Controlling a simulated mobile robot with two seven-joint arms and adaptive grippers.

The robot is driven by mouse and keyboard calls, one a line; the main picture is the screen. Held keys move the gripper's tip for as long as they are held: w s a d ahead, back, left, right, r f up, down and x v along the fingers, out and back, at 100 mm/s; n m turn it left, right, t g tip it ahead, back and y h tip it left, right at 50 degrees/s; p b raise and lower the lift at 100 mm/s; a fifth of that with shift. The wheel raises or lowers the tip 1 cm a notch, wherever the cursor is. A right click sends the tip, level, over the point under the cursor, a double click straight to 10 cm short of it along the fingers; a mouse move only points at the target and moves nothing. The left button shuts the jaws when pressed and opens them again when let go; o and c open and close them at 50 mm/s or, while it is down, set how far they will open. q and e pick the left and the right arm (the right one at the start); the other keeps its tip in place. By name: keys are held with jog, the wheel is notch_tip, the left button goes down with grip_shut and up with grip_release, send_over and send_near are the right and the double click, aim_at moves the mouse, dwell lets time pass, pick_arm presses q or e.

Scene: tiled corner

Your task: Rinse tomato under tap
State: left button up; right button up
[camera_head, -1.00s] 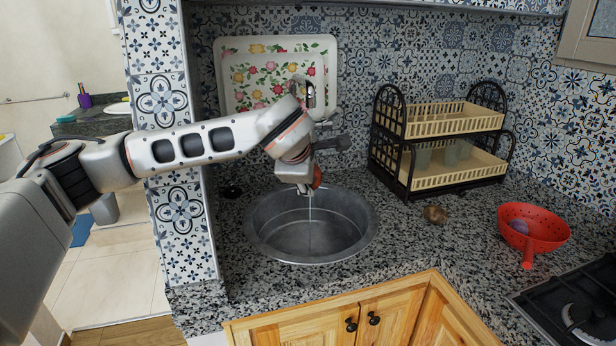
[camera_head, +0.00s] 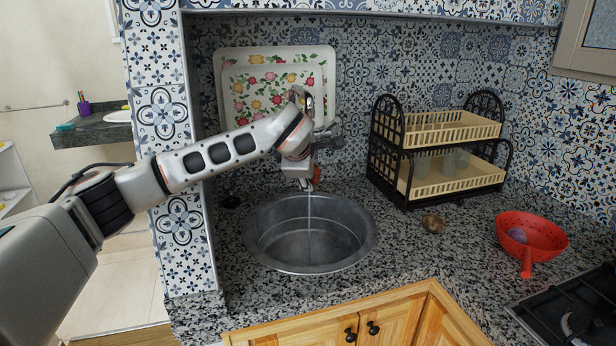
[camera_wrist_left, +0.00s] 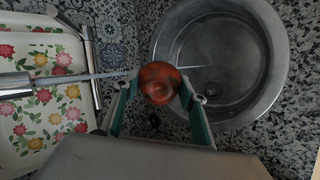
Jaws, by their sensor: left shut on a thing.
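The red tomato (camera_wrist_left: 159,83) is held between the two fingers of my left gripper (camera_wrist_left: 158,92) in the left wrist view. In the head view the tomato (camera_head: 316,173) shows as a small red patch beside my left gripper (camera_head: 304,184), above the back of the sink. The metal tap (camera_wrist_left: 60,82) is to the left in the wrist view, and a thin stream of water reaches to the tomato. In the head view water falls into the round steel sink (camera_head: 262,243). My right gripper is not in view.
A two-tier dish rack (camera_head: 437,183) with cups stands right of the sink. Floral trays (camera_head: 230,60) lean against the back wall. A stove (camera_head: 575,310) is at the right.

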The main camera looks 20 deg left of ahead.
pick_arm(q)
jog(key=shift+w+a+f, duration=0.1)
jog(key=shift+w+a, duration=0.1)
jog(key=shift+w, duration=0.65)
jog(key=shift+w+a+f, duration=0.15)
jog(key=shift+w+a, duration=0.1)
jog(key=shift+w, duration=0.6)
jog(key=shift+w+a+f, duration=0.1)
jog(key=shift+w+a, duration=0.1)
jog(key=shift+w, duration=0.65)
jog(key=shift+d, duration=0.15)
jog(key=shift+w+d, duration=0.15)
jog(key=shift+d, duration=0.2)
jog(key=shift+a, duration=0.1)
jog(key=shift+a, duration=0.4)
jog(key=shift+s+d, duration=0.2)
jog(key=shift+s, duration=0.65)
jog(key=shift+s+d, duration=0.25)
jog(key=shift+s, duration=0.65)
jog(key=shift+s+d, duration=0.2)
jog(key=shift+s, duration=0.65)
